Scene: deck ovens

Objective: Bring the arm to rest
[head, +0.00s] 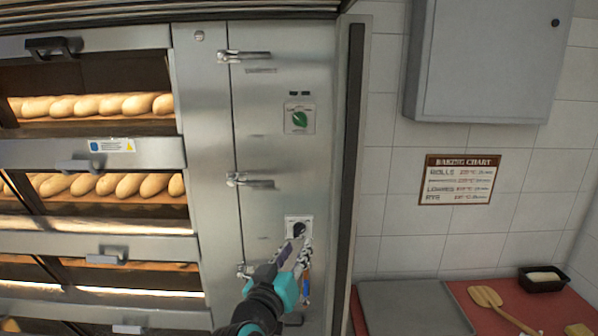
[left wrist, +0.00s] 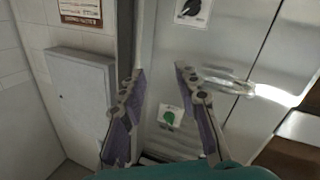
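My left gripper (head: 299,243) is in front of the oven's steel control panel, at the lower black knob (head: 299,229). In the left wrist view my left gripper (left wrist: 160,69) is open, its two fingers apart with nothing between the tips. That view looks upside down; the black knob (left wrist: 188,9) shows beyond the fingertips, apart from them. The green knob (head: 299,119) is higher on the panel and also shows in the left wrist view (left wrist: 169,118). Whether the gripper touches the panel is hard to tell. My right gripper is not in view.
Oven decks with loaves (head: 90,105) are at the left. Door-like handles (head: 245,56) stick out from the panel. A grey wall cabinet (head: 485,60) and a baking chart (head: 458,180) are at the right. Below is a red counter with a wooden paddle (head: 488,297) and a black tin (head: 543,284).

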